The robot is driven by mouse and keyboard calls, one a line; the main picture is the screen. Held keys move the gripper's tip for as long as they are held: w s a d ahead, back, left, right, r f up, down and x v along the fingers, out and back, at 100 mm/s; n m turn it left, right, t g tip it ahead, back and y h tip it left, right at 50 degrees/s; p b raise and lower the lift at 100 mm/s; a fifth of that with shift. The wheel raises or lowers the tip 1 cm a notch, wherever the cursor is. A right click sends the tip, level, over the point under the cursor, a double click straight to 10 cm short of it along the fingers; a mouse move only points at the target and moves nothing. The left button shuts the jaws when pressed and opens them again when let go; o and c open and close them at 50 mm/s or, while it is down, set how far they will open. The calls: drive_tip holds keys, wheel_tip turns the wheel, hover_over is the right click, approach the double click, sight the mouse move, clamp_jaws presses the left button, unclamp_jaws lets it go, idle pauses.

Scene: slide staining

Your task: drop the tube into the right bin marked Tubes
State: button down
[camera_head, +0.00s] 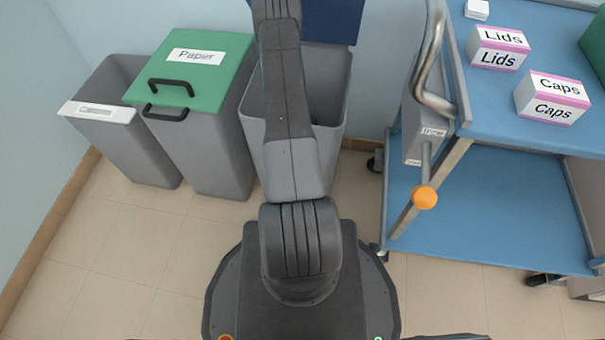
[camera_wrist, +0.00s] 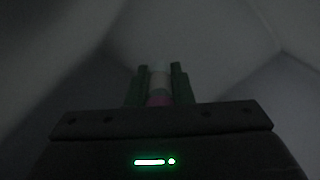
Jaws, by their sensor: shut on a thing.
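The tube (camera_wrist: 159,83), pale with a pink part near its base, is held between the two fingers of my gripper (camera_wrist: 160,76) in the wrist view. Dim grey walls surround it there, like the inside of a bin. In the head view a grey bin (camera_head: 328,150) stands open behind my arm, its blue lid (camera_head: 338,22) raised. My arm covers the middle of this bin, and no label on it shows. My gripper and the tube are not visible in the head view.
Left of that bin stand a grey bin with a shut green lid (camera_head: 230,62) marked Paper and an open grey bin (camera_head: 140,150) with a blurred label. A blue cart (camera_head: 480,215) with boxes marked Lids (camera_head: 497,58) and Caps (camera_head: 553,108) stands at right.

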wheel_tip(320, 180, down, 9)
drive_tip(key=b, duration=0.2)
drive_tip(key=shift+f+b, duration=0.1)
drive_tip(key=shift+b, duration=0.3)
drive_tip(key=shift+f+b, duration=0.45)
drive_tip(key=shift+b, duration=0.05)
drive_tip(key=shift+f, duration=0.2)
drive_tip(key=c, duration=1.3)
unclamp_jaws()
drive_tip(key=shift+r, duration=0.2)
